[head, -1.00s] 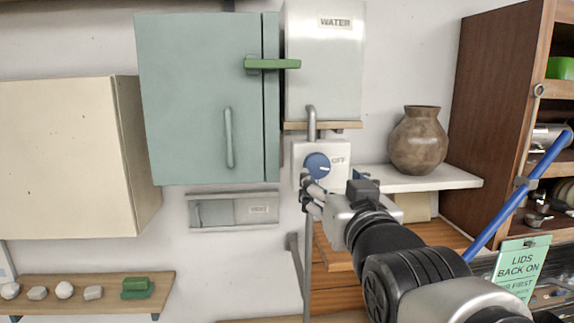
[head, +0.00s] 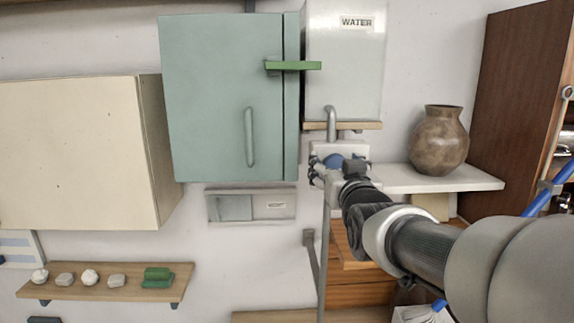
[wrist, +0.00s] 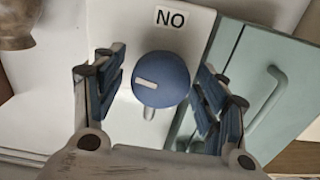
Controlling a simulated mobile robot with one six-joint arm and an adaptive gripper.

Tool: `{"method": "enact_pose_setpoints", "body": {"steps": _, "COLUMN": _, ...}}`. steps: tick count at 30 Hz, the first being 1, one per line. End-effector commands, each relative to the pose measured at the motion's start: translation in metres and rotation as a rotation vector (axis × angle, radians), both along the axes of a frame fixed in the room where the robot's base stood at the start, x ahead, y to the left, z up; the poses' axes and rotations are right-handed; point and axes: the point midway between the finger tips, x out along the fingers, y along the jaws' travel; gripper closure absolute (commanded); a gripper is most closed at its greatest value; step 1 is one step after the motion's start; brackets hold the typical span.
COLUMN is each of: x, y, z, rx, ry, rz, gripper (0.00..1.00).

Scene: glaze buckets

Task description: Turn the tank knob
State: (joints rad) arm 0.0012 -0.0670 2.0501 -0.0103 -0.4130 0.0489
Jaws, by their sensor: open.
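The tank knob is a round blue knob with a white pointer mark. It shows whole in the wrist view (wrist: 160,80), its mark toward the left, and partly behind my gripper in the head view (head: 333,161). It sits on a pale plate (head: 340,147) below the white tank (head: 345,75) marked WATER. A label reading NO in the wrist view, likely ON upside down, is beside the knob (wrist: 170,17). My gripper (head: 335,168) is open, one finger on each side of the knob. In the wrist view, gaps show between knob and both fingers (wrist: 157,75).
A teal cabinet (head: 210,110) with a green latch bar (head: 293,66) stands just left of the tank. A brown pot (head: 439,140) is on the white shelf (head: 440,180) to the right. A pipe (head: 331,120) runs down from the tank above the knob.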

Motion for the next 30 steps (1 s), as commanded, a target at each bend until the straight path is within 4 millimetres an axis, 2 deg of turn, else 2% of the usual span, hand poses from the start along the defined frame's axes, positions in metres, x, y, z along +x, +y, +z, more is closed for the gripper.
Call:
{"method": "enact_pose_setpoints", "body": {"steps": 2, "x": -0.0002, "y": 0.0, "z": 0.0, "rx": 0.0, "ry": 0.0, "rz": 0.0, "gripper": 0.36}}
{"method": "enact_pose_setpoints", "body": {"steps": 21, "x": -0.0005, "y": -0.0001, "z": 0.0, "rx": 0.0, "ry": 0.001, "rz": 0.0, "gripper": 0.79}}
{"method": "enact_pose_setpoints", "body": {"steps": 25, "x": -0.0004, "y": -0.0001, "z": -0.0011, "rx": -0.013, "ry": -0.001, "rz": 0.0, "gripper": 0.79}}
{"method": "enact_pose_setpoints", "body": {"steps": 30, "x": -0.0004, "y": 0.0004, "z": -0.0039, "rx": -0.108, "ry": -0.003, "rz": 0.0, "gripper": 0.79}}
